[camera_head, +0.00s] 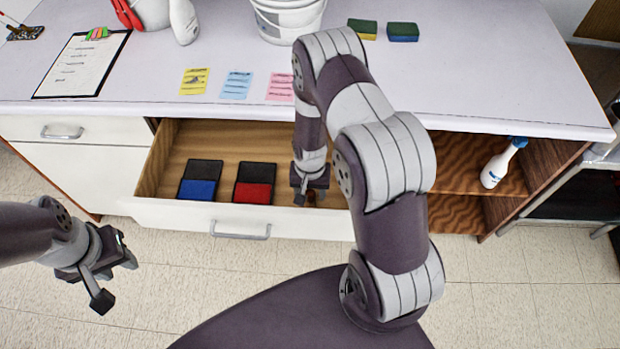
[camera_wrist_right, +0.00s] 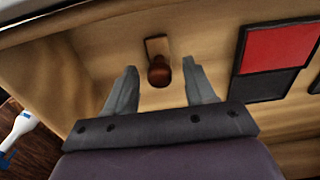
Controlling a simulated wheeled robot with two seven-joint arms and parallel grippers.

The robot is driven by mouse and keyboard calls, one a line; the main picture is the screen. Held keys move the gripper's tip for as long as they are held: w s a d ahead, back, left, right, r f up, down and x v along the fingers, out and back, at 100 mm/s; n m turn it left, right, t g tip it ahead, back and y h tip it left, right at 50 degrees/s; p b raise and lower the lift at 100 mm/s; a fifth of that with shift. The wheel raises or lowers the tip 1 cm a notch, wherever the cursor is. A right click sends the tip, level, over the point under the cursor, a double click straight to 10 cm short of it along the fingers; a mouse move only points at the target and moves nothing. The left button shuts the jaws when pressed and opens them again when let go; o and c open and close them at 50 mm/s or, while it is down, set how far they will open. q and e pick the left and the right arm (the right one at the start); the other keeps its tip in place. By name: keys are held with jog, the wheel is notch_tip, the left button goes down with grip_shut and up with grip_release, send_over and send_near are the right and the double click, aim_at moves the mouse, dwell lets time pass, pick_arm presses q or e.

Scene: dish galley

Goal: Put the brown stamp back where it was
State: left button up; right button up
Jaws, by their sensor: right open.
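The brown stamp (camera_wrist_right: 159,70) stands on the floor of the open drawer (camera_head: 240,222), its round knob above a small rectangular base. My right gripper (camera_wrist_right: 158,84) is open around it, with one finger on each side and a gap to both. In the head view the right gripper (camera_head: 310,194) reaches down into the drawer's right part and largely hides the stamp. My left gripper (camera_head: 117,279) hangs open and empty in front of the cabinet, left of the drawer.
A blue ink pad (camera_head: 198,189) and a red ink pad (camera_head: 253,193) lie in the drawer, left of my right gripper. Yellow, blue and pink cards (camera_head: 237,84) lie on the counter (camera_head: 480,75). A spray bottle (camera_head: 498,166) stands on the shelf to the right.

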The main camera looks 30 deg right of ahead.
notch_tip(320, 180, up, 9)
jog(key=shift+r, duration=0.1)
notch_tip(320, 180, up, 6)
jog(key=n, duration=0.2)
send_over(310, 192)
jog(key=s+a, duration=0.1)
jog(key=a, duration=0.1)
jog(key=s+a+r+n+t, duration=0.1)
jog(key=s+a+r+n, duration=0.2)
jog(key=s+r, duration=0.4)
jog(key=shift+s+a+r+n, duration=0.15)
jog(key=shift+s+r+n, duration=0.3)
jog(key=shift+n, duration=0.35)
jog(key=shift+f, duration=0.1)
